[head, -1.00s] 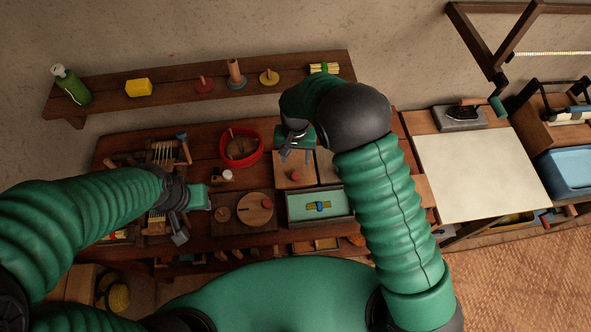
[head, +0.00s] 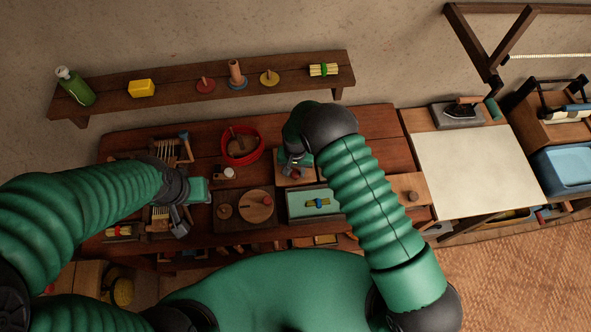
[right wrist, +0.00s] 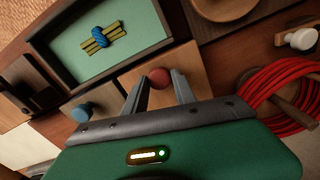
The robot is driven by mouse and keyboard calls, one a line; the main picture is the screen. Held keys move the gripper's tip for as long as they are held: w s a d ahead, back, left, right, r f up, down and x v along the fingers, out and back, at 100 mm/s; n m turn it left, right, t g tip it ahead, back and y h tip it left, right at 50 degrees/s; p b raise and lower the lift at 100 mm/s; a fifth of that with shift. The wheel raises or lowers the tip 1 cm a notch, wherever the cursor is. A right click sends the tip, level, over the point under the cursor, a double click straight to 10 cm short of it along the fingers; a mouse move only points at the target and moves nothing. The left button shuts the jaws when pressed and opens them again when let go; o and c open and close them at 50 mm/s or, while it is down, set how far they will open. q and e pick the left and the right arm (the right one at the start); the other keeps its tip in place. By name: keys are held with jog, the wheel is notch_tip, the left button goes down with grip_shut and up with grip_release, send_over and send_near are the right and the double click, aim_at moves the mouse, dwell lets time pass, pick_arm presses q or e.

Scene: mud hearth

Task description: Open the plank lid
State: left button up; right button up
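A light wooden plank lid with a red knob lies in the worktop; it shows in the head view (head: 283,181) and in the right wrist view (right wrist: 136,76). The red knob (right wrist: 158,77) stands between the two fingertips of my right gripper (right wrist: 159,81). The fingers are apart; I cannot tell whether they touch the knob. In the head view my right gripper (head: 291,162) is over this lid and partly hides it. My left gripper (head: 183,217) is at the worktop's left part, beside the round board; its finger gap is unclear.
A teal-lined tray (head: 297,211) holding a yellow bundle adjoins the lid. A red coil (head: 258,152) lies behind. A round wooden piece (head: 256,207) sits at the left. A blue knob (right wrist: 82,112) is close to my right gripper. A shelf (head: 205,95) runs along the wall.

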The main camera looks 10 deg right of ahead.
grip_shut()
dwell(1.1)
